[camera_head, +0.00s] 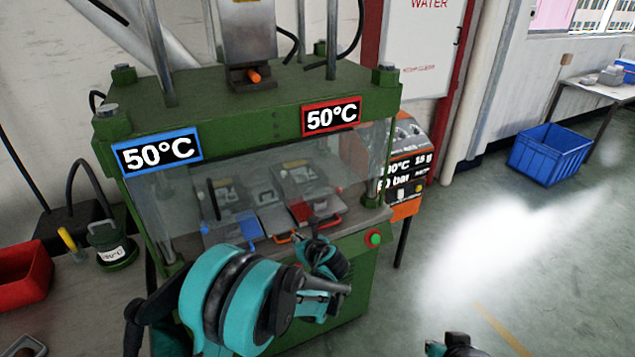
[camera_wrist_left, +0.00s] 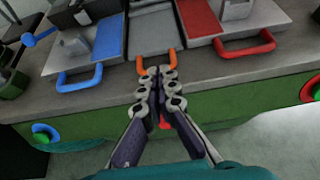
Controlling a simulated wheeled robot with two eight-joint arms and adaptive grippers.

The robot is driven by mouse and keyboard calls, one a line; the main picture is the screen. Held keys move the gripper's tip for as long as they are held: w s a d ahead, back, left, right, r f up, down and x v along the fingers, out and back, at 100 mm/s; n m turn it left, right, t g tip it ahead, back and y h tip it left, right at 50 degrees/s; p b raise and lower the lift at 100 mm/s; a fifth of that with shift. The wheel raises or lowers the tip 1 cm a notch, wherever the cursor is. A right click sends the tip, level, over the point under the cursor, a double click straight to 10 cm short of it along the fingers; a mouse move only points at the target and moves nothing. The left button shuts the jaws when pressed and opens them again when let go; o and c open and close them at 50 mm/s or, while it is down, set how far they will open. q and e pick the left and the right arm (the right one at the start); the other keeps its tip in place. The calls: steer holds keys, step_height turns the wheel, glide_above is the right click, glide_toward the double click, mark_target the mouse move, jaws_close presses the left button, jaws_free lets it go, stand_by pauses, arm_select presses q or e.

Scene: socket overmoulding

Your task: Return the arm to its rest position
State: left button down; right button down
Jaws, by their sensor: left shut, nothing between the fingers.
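My left arm reaches up from the bottom middle of the head view. Its left gripper (camera_head: 316,246) is in front of the green press (camera_head: 232,106), close to the press's front edge. In the left wrist view the left gripper (camera_wrist_left: 158,76) has its fingers together and is empty. The fingertips overlap an orange handle (camera_wrist_left: 172,58) at the table edge in the picture; whether they touch it I cannot tell. A dark and teal part of my right arm (camera_head: 458,346) shows at the bottom edge of the head view; its fingers cannot be made out.
In the left wrist view, a blue handle (camera_wrist_left: 80,86) and a red handle (camera_wrist_left: 246,54) flank the orange one. A red bin (camera_head: 22,278) is at far left. A blue crate (camera_head: 548,152) stands on the floor at right, with open floor before it.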

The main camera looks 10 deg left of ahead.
arm_select(q)
steer(key=s+a+r+n+g+h, duration=0.1)
steer(key=s+a+r+n, duration=0.1)
steer(key=s+r+n, duration=0.35)
steer(key=s+a+r+n+g+h, duration=0.1)
steer(key=s+a+r+n+h, duration=0.1)
steer(key=s+n, duration=0.55)
steer(key=s+d+n+h, duration=0.2)
steer(key=s+n+h, duration=0.1)
steer(key=s+n, duration=1.3)
steer(key=s, duration=0.3)
steer(key=shift+s+d+g+h, duration=0.15)
steer(key=shift+d+g+h, duration=0.25)
